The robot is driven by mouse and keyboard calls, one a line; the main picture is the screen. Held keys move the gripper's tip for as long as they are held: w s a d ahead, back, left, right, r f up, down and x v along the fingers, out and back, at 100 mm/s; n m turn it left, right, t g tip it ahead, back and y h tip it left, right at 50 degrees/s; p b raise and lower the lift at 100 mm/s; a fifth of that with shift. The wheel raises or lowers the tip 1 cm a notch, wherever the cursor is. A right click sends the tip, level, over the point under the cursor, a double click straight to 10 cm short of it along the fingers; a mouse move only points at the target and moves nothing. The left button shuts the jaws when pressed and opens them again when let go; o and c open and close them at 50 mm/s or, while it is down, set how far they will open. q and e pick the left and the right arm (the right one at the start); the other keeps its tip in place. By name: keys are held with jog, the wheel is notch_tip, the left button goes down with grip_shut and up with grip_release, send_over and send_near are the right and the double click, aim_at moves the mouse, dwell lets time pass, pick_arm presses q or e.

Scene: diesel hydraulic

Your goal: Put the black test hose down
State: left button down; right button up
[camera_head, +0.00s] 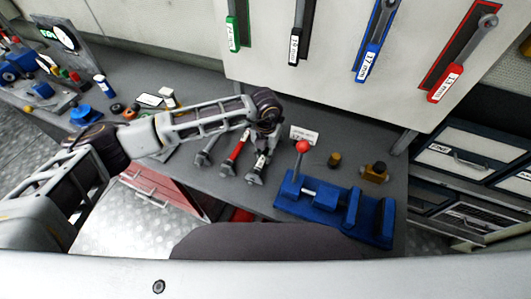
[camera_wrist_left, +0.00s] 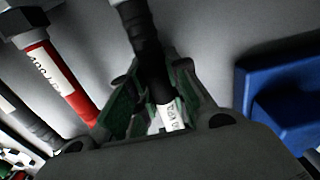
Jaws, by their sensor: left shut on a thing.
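The black test hose (camera_wrist_left: 148,45), with a white label near my fingers, runs between the fingers of my left gripper (camera_wrist_left: 160,105) in the left wrist view. The gripper is shut on it. In the head view my left gripper (camera_head: 267,138) points down over the grey bench, and the hose's metal end (camera_head: 256,176) shows just below it. My gripper hides much of the hose. I cannot tell whether the hose touches the bench. My right gripper is not in view.
A red hose (camera_head: 235,153) with a white label and another dark hose (camera_head: 208,150) lie left of my gripper. A blue vise-like fixture (camera_head: 330,203) with a red-knobbed lever stands to the right. A small white card (camera_head: 304,135) stands behind. Wrenches hang on the wall panel.

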aim_at(266, 151)
pick_arm(q)
jog(key=shift+f, duration=0.35)
jog(key=shift+f, duration=0.15)
jog(key=c, duration=1.3)
grip_release()
jog(key=shift+c, duration=0.2)
jog(key=shift+r, duration=0.3)
notch_tip(266, 151, up, 10)
jog(key=shift+b, duration=1.25)
jog(key=shift+r, duration=0.8)
